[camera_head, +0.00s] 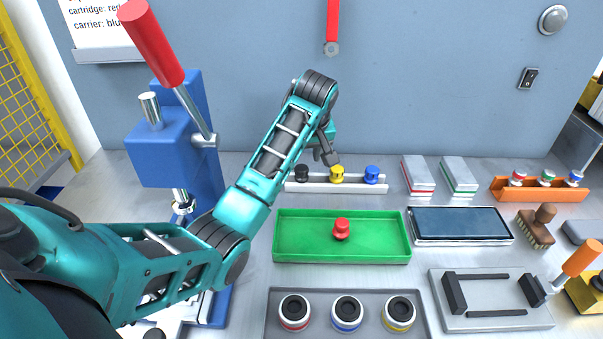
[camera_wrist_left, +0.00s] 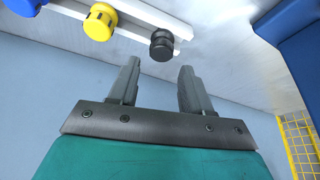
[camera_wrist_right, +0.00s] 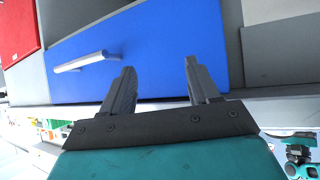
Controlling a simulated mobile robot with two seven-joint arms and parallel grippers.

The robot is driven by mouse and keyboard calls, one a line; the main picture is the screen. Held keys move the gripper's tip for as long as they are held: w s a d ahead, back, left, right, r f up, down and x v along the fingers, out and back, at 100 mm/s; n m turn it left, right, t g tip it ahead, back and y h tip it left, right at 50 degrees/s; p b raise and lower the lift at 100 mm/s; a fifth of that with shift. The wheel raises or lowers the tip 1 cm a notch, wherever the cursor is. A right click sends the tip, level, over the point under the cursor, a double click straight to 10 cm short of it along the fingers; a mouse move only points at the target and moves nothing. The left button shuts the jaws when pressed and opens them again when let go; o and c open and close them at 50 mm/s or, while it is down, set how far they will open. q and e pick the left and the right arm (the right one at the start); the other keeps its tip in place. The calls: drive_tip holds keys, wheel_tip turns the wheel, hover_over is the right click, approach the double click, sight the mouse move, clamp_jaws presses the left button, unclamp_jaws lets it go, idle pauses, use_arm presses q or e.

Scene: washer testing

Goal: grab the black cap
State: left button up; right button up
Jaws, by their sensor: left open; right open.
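The black cap (camera_head: 302,174) stands at the left end of a white rack (camera_head: 318,187) near the back wall, beside a yellow cap (camera_head: 337,173) and a blue cap (camera_head: 372,175). In the left wrist view the black cap (camera_wrist_left: 162,45) lies just beyond and between the fingertips of my left gripper (camera_wrist_left: 158,63), not touching them. My left gripper (camera_head: 327,155) is open and empty, above the rack close to the yellow cap in the head view. My right gripper (camera_wrist_right: 160,65) is open and empty, facing a blue drawer front; it is out of the head view.
A blue press (camera_head: 165,148) with a red lever stands left of the rack. A green tray (camera_head: 290,240) with a red cap (camera_head: 341,229) lies in front. A grey holder (camera_head: 275,322) carries several ringed parts. An orange rack (camera_head: 540,194) stands at right.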

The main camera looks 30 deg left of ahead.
sight(302, 168)
use_arm(q)
drive_tip(key=x, duration=0.6)
drive_tip(key=shift+a+f, duration=0.15)
drive_tip(key=shift+f, duration=0.2)
drive_tip(key=c, duration=0.8)
